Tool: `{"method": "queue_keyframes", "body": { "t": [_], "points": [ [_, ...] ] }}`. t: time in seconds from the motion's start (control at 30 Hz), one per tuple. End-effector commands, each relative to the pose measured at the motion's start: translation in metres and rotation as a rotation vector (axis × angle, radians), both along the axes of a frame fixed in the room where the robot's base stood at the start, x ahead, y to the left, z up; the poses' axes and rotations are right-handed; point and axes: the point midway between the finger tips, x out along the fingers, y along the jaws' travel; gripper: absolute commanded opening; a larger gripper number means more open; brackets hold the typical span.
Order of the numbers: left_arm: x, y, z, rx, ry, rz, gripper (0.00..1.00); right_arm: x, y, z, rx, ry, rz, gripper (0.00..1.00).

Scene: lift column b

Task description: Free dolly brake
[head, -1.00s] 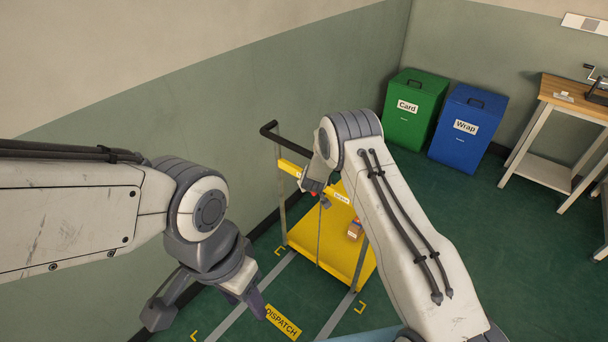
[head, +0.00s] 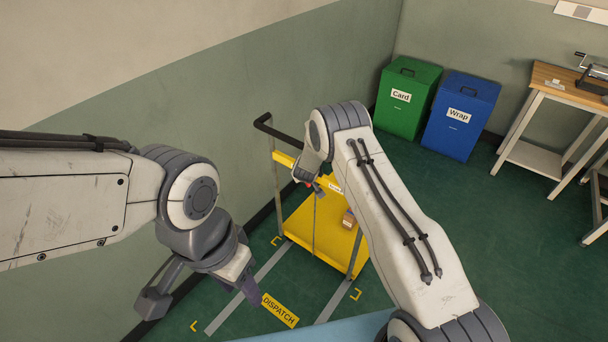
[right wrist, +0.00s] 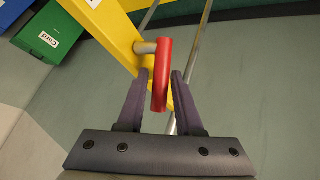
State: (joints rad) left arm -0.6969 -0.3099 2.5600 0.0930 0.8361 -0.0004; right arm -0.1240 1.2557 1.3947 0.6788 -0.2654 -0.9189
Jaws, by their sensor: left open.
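The yellow dolly (head: 325,238) stands by the wall with a dark push bar (head: 268,128). A red brake handle (right wrist: 162,75) on a short metal pin sticks out from its yellow crossbar (right wrist: 112,28); it is a small red spot in the head view (head: 308,184). My right gripper (right wrist: 160,76) has its fingers apart, one on each side of the red handle, with narrow gaps showing. In the head view my right arm hides part of the dolly. My left gripper (head: 203,298) is open and empty, above the floor left of the dolly.
A small brown box (head: 349,219) lies on the dolly deck. A green Card bin (head: 408,105) and a blue Wrap bin (head: 460,120) stand behind. A wooden bench (head: 560,85) is at right. The floor has a yellow DISPATCH sign (head: 280,311) and grey stripes.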

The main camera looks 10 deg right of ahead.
Motion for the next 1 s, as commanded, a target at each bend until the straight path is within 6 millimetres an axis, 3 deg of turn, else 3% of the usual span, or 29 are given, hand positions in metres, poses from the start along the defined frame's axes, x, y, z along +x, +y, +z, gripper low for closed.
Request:
{"method": "queue_keyframes", "body": {
  "t": [0.27,0.7,1.0],
  "points": [
    [0.0,0.0,-0.003,0.0,0.0,0.0,0.5,-0.014,0.003,0.017,0.0,-0.001,0.001,0.35],
    [0.0,0.0,-0.009,0.0,0.0,0.0,0.5,-0.061,0.008,0.073,0.0,-0.002,0.0,0.35],
    [0.0,0.0,-0.009,0.0,0.0,0.0,0.5,-0.068,0.009,0.079,0.0,0.0,0.0,0.35]
  ]
}}
